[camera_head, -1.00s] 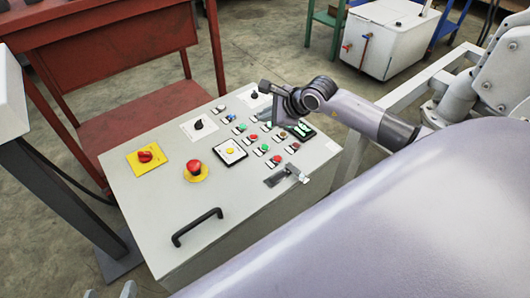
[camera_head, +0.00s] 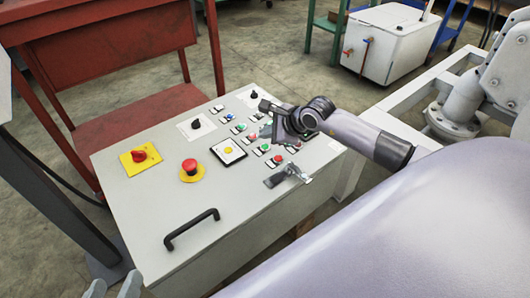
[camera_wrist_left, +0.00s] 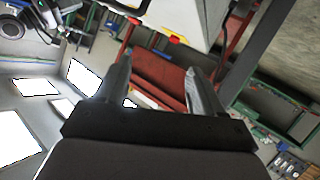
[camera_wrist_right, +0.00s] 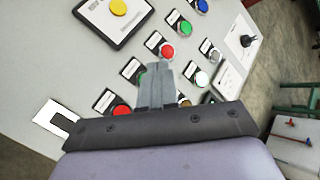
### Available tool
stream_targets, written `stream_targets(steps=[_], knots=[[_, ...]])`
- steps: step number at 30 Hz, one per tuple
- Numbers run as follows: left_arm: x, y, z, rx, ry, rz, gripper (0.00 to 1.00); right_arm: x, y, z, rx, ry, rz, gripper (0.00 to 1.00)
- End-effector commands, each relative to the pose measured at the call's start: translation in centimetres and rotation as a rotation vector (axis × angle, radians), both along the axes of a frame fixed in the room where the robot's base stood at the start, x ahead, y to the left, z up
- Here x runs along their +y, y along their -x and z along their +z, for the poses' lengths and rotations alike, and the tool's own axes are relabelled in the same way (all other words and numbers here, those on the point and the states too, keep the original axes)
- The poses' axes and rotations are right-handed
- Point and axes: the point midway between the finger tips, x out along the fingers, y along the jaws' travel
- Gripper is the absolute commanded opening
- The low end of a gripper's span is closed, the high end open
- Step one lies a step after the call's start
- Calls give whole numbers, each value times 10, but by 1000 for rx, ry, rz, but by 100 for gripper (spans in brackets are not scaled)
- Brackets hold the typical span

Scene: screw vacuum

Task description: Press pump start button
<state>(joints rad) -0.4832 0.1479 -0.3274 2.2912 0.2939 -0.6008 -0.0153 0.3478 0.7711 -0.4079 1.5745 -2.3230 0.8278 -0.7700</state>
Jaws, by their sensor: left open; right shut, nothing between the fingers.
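The grey control panel (camera_head: 150,195) carries several small red, green and blue buttons with black label plates. The labels are too small to read, so I cannot tell which is the pump start button. My right gripper (camera_head: 268,130) is shut and empty over the panel's right part, hiding some buttons. In the right wrist view its closed fingertips (camera_wrist_right: 157,72) lie just below a red button (camera_wrist_right: 168,51) and partly cover a green button (camera_wrist_right: 142,80). Another green button (camera_wrist_right: 185,28) is beyond. Contact cannot be told. My left gripper (camera_head: 112,288) is open and empty at the bottom left.
The panel also bears a red emergency stop (camera_head: 189,167), a red rotary switch (camera_head: 139,156), a yellow button (camera_head: 228,150), a black handle (camera_head: 191,229) and a latch (camera_head: 287,175). A red bench (camera_head: 135,125) stands behind, a white tank (camera_head: 385,45) at the back right.

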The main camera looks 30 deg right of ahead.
Motion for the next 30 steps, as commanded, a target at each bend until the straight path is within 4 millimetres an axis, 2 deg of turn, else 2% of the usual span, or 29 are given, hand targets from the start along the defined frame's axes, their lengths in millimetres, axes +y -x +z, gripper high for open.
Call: stream_targets(steps=[1, 6, 30], knots=[[0, 0, -5, -8, 0, -1, 68, 0, 0, -8, -1, 0, -1, 0], [0, 0, -3, -26, 3, -3, 68, 0, -1, -15, -3, -1, 0, 0], [0, 0, -1, -31, 4, -4, 68, 0, 0, -16, -1, 0, 0, 0]])
